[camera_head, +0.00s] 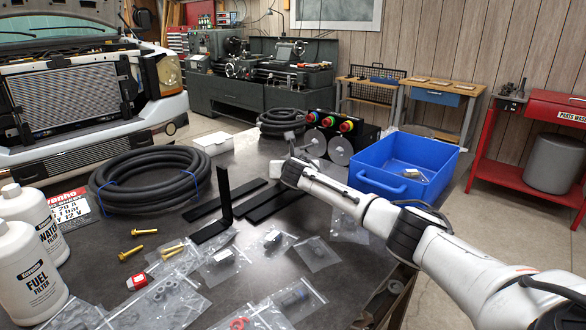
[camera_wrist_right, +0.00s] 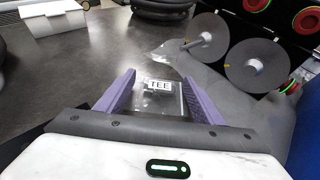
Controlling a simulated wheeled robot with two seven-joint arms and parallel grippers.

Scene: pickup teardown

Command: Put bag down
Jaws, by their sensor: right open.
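My right arm reaches in from the right in the head view, with its wrist over the far part of the table, left of the blue bin (camera_head: 405,165). In the right wrist view my right gripper (camera_wrist_right: 158,76) is open, its two purple fingers apart. A small clear bag with a white label reading "TEE" (camera_wrist_right: 159,86) shows between the fingers. I cannot tell whether it touches them or the table. In the head view this bag is hidden or too small to make out. Other clear bags of parts (camera_head: 222,262) lie on the near table. My left gripper is out of view.
Two grey discs (camera_wrist_right: 255,66) and a black panel with coloured knobs (camera_head: 345,127) stand beyond the gripper. A white box (camera_head: 213,143), coiled black hose (camera_head: 150,180), black bars (camera_head: 265,204), brass bolts (camera_head: 130,252) and white bottles (camera_head: 30,270) occupy the table.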

